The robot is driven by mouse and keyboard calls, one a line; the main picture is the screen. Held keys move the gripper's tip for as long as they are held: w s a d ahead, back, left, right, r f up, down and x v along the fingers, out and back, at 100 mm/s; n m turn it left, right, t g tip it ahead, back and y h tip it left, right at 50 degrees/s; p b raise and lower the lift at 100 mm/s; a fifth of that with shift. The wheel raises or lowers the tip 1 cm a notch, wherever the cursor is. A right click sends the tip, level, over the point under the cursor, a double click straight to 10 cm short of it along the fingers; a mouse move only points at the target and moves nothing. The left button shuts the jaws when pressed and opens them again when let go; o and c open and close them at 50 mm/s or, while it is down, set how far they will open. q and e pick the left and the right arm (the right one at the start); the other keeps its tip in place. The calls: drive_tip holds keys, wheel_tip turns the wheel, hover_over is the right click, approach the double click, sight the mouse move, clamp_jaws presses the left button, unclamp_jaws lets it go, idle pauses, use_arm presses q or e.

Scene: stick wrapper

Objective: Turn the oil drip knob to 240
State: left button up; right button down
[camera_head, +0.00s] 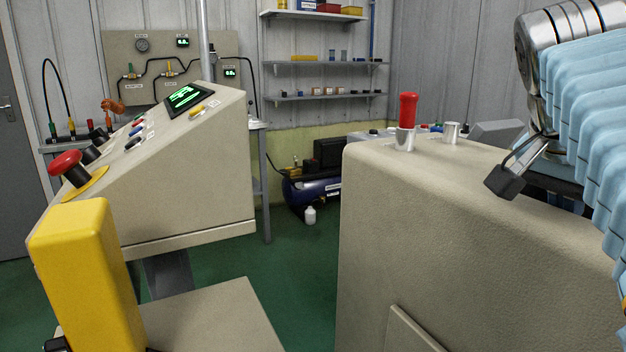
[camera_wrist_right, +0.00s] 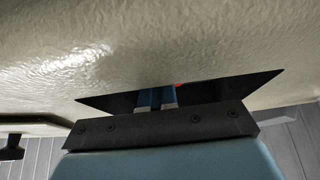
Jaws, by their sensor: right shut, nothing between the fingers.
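No dial marked 240 can be read in either view, and I cannot tell which part is the oil drip knob. A red-handled knob (camera_head: 407,108) stands upright in a metal collar on top of the beige machine housing (camera_head: 470,225). A short silver cap (camera_head: 450,133) stands to its right. My right arm, in a light blue sleeve, comes in at the right edge. In the right wrist view my right gripper (camera_wrist_right: 155,98) is shut and empty close to a beige surface, with a small red spot (camera_wrist_right: 179,86) behind it. My left gripper is out of view.
A sloped control console (camera_head: 190,170) with a red mushroom button (camera_head: 65,163) stands at left. A yellow block (camera_head: 88,270) is in front. Green floor (camera_head: 300,260) is clear between console and housing.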

drive_tip(key=shift+w+r, duration=0.1)
drive_tip(key=shift+r, duration=0.05)
drive_tip(key=shift+w+a+p, duration=0.15)
drive_tip(key=shift+p, duration=0.45)
drive_tip(key=shift+w, duration=0.1)
drive_tip(key=shift+w+a, duration=0.3)
drive_tip(key=shift+w, duration=0.5)
drive_tip(key=shift+a, duration=0.2)
drive_tip(key=shift+a, duration=0.2)
drive_tip(key=shift+r, duration=2.9)
